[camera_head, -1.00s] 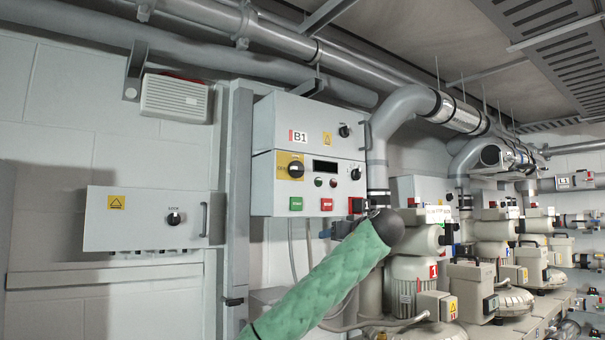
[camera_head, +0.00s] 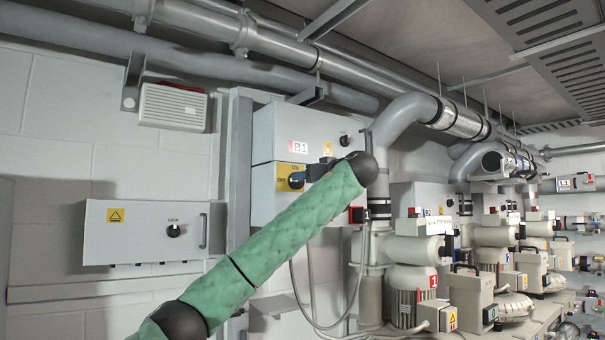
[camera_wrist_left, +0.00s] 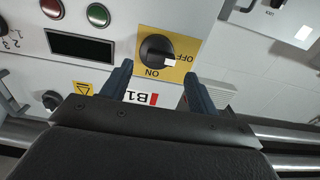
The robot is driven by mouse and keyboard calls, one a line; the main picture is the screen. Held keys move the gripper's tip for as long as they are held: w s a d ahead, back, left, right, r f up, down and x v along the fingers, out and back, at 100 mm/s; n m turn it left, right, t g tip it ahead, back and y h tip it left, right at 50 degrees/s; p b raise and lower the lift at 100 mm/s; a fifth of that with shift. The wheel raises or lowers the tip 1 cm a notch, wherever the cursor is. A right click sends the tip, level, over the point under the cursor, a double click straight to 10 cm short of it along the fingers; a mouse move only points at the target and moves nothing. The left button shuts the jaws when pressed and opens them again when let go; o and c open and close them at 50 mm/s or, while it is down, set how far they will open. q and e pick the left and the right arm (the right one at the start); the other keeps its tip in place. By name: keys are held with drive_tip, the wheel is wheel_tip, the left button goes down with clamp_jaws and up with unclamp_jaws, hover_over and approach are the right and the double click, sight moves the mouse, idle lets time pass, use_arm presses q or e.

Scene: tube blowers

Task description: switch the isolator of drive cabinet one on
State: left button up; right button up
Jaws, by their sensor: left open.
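Drive cabinet B1 (camera_head: 284,130) is the light grey box on the wall in the head view. Its isolator is a black rotary knob (camera_wrist_left: 155,50) on a yellow plate (camera_wrist_left: 184,47) with ON and OFF printed, upside down in the left wrist view. A white mark on the knob lies beside the OFF lettering. The knob also shows in the head view (camera_head: 296,180), partly beside my gripper. My left gripper (camera_wrist_left: 158,72) is open, its two dark fingers apart, with the knob just ahead between the tips. I cannot tell if they touch. My right gripper is out of view.
A black display (camera_wrist_left: 81,46), a red button (camera_wrist_left: 51,8) and a green button (camera_wrist_left: 98,14) sit beside the isolator. A low grey box with a LOCK knob (camera_head: 174,231) hangs on the left. Pipes and blowers (camera_head: 409,290) stand right.

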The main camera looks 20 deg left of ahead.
use_arm(q)
drive_tip(key=shift+p+x, duration=0.95)
drive_tip(key=shift+x, duration=0.9)
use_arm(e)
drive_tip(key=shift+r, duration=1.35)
